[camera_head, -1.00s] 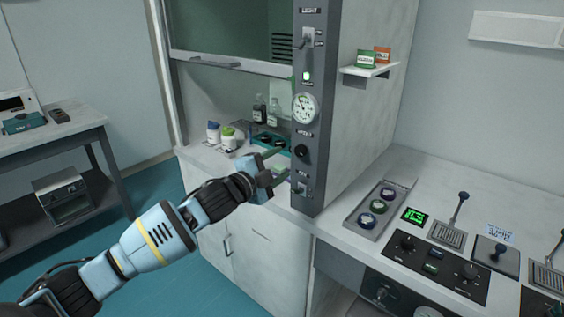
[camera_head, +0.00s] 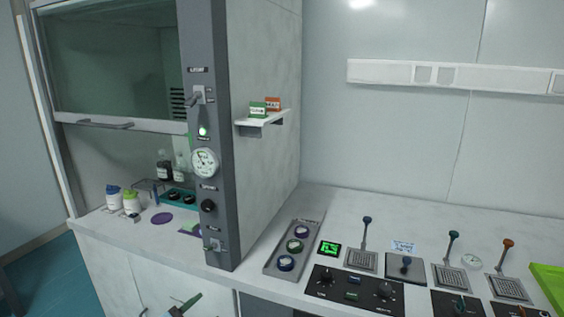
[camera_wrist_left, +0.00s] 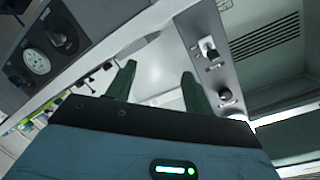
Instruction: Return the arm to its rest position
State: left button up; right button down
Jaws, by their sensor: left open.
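My left gripper (camera_head: 185,305) shows only in part at the bottom edge of the head view, low in front of the fume hood's cabinet (camera_head: 115,265). The rest of my left arm is out of the head view. In the left wrist view the two dark green fingers of my left gripper (camera_wrist_left: 158,72) stand apart, with nothing between them. Beyond them is a grey panel with knobs (camera_wrist_left: 208,55). My right arm and gripper are not in view.
The fume hood (camera_head: 215,150) has a raised sash (camera_head: 110,123), with bottles (camera_head: 165,165) and a purple disc (camera_head: 162,218) inside. To its right, the bench holds a tray with round items (camera_head: 292,250), control panels (camera_head: 350,288) and levers (camera_head: 365,240).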

pick_arm(q)
jog(key=s+d+f+n+g+y, duration=0.1)
jog(key=s+f+n+g+y, duration=0.35)
jog(key=s+f, duration=1.1)
jog(key=s+a+f+n, duration=0.1)
jog(key=s+f+n, duration=0.2)
jog(key=s, duration=0.8)
jog(key=s+a+f+n+g, duration=0.1)
jog(key=s+f+n, duration=0.2)
jog(key=s, duration=0.7)
jog(key=shift+s+a, duration=0.2)
jog(key=shift+s, duration=0.2)
jog(key=shift+f+n+h, duration=0.1)
jog(key=shift+n+h, duration=0.15)
jog(key=shift+c, duration=1.7)
